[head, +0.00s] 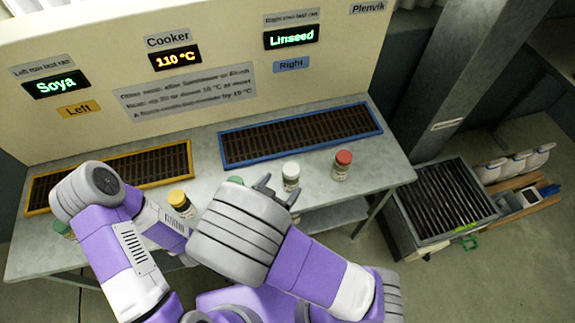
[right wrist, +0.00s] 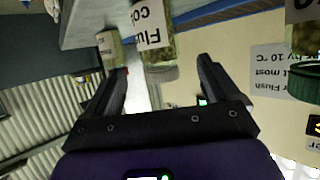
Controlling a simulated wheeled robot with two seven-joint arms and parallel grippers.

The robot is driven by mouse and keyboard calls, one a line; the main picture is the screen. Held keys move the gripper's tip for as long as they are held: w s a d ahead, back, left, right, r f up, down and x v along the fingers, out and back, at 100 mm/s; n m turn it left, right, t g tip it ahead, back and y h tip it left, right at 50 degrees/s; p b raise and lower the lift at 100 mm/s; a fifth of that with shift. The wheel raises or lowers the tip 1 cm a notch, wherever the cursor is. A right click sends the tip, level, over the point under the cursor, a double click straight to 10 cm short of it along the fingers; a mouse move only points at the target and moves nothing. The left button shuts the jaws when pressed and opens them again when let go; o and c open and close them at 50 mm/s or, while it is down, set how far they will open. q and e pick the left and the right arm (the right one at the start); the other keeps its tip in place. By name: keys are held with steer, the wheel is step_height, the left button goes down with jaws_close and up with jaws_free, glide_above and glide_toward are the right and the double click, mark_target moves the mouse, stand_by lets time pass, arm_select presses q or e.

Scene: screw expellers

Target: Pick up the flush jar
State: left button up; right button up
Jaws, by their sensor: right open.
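The flush jar (head: 291,172), with a white lid and a white label, stands on the bench in front of the blue-framed tray. In the right wrist view, where the scene appears upside down, the jar (right wrist: 155,35) shows part of the word "Flush" on its label. My right gripper (head: 281,188) is open and empty, close in front of this jar. In the right wrist view its fingers (right wrist: 163,70) point towards the jar, with the lid showing in the gap between the tips. I cannot tell whether they touch. My left gripper does not show.
A red-lidded jar (head: 342,164) stands to the right. A green-lidded jar (head: 235,181) is partly hidden by my right gripper. A yellow-lidded jar (head: 181,203) stands further left. The blue-framed tray (head: 229,160) and the yellow-framed tray (head: 189,160) lie behind on the bench (head: 385,165).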

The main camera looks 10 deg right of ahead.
mark_target(286, 182)
steer(key=b+x, duration=0.1)
steer(key=x, duration=0.1)
steer(key=b+x, duration=0.1)
steer(key=x, duration=0.4)
steer(key=shift+s+f+b, duration=0.2)
steer(key=shift+f+b, duration=0.1)
steer(key=shift+b, duration=0.1)
steer(key=shift+c, duration=0.3)
steer(key=c, duration=1.2)
